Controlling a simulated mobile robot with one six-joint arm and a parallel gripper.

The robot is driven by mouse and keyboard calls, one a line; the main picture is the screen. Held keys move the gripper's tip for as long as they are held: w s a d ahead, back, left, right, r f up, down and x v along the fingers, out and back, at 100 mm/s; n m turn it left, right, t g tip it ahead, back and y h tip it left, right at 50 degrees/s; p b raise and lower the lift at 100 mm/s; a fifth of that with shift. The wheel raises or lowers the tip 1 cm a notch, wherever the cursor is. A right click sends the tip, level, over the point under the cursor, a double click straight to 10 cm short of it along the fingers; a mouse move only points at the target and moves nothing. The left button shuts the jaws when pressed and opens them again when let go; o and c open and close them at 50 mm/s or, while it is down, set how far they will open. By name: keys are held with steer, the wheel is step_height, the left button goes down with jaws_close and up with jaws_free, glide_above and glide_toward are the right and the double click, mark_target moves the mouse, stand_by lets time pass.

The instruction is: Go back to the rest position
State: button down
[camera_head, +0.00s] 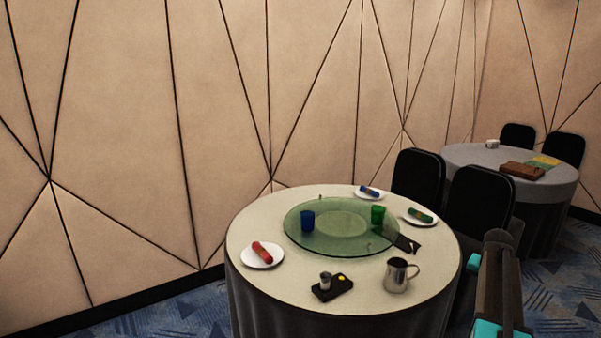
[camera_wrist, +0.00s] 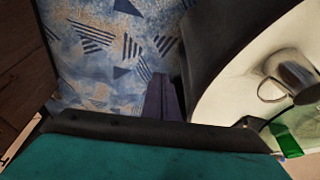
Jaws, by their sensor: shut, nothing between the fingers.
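My gripper (camera_wrist: 163,80) shows in the wrist view as two dark fingers pressed together, with nothing between them. Below the fingertips in that view lies blue patterned carpet. The gripper is apart from the round table (camera_head: 247,225), whose pale edge and silver pitcher (camera_wrist: 290,76) show at the right of the wrist view. In the head view my dark and teal arm stands upright at the lower right, just right of the table. I cannot make out the fingers there.
A green glass turntable (camera_head: 297,232) carries a blue cup (camera_head: 307,221) and green cup (camera_head: 378,215). The pitcher (camera_head: 396,275), black tray (camera_head: 333,289) and several plates surround it. Black chairs (camera_head: 418,177) and a second table (camera_head: 470,153) stand behind. Carpet (camera_head: 185,302) is clear at left.

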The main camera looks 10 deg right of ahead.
steer(key=a+f+n+g+y, duration=0.2)
steer(key=a+f+n, duration=0.2)
steer(key=a+f, duration=2)
steer(key=s+a+f+n+g, duration=0.1)
steer(key=s+a+f, duration=0.4)
steer(key=a, duration=0.2)
steer(key=s+a+f+n+g, duration=0.1)
steer(key=s+a+f, duration=0.35)
steer(key=a, duration=0.25)
steer(key=s+a+f+n+g, duration=0.1)
steer(key=s+a, duration=0.3)
steer(key=s, duration=0.4)
steer(key=s+a+f+n+g, duration=0.1)
steer(key=s+a+f, duration=0.3)
steer(key=s, duration=0.5)
steer(key=s+a+f+n+g+y, duration=0.1)
steer(key=s+a+f+n, duration=0.2)
steer(key=s, duration=0.6)
steer(key=shift+a+g, duration=0.4)
steer(key=shift+a, duration=0.4)
